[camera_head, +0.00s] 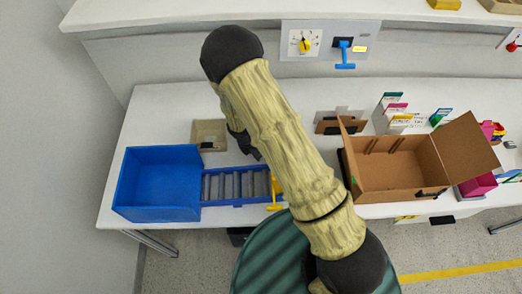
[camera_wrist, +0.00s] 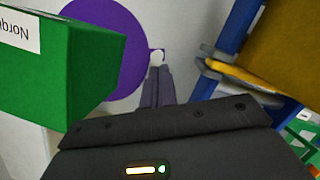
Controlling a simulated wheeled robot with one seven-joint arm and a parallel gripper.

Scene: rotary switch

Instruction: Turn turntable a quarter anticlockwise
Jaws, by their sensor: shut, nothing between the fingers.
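A purple disc, which looks like the turntable (camera_wrist: 125,28), lies flat on the white surface in the wrist view. A green box (camera_wrist: 70,75) with a white label covers its left part, and I cannot tell whether the box stands on it. A small white piece (camera_wrist: 156,56) shows at the disc's right rim. My gripper (camera_wrist: 158,74) is shut and empty, its fingertips by that white piece; contact is unclear. In the head view my arm hides the disc, and only dark parts of my gripper show.
Blue framing (camera_wrist: 241,35) with a yellow part stands close on the right in the wrist view. In the head view, a roller conveyor (camera_head: 236,186) joins a blue bin (camera_head: 157,183) at left. An open cardboard box (camera_head: 393,170) stands right. A wall panel (camera_head: 330,40) has a yellow knob.

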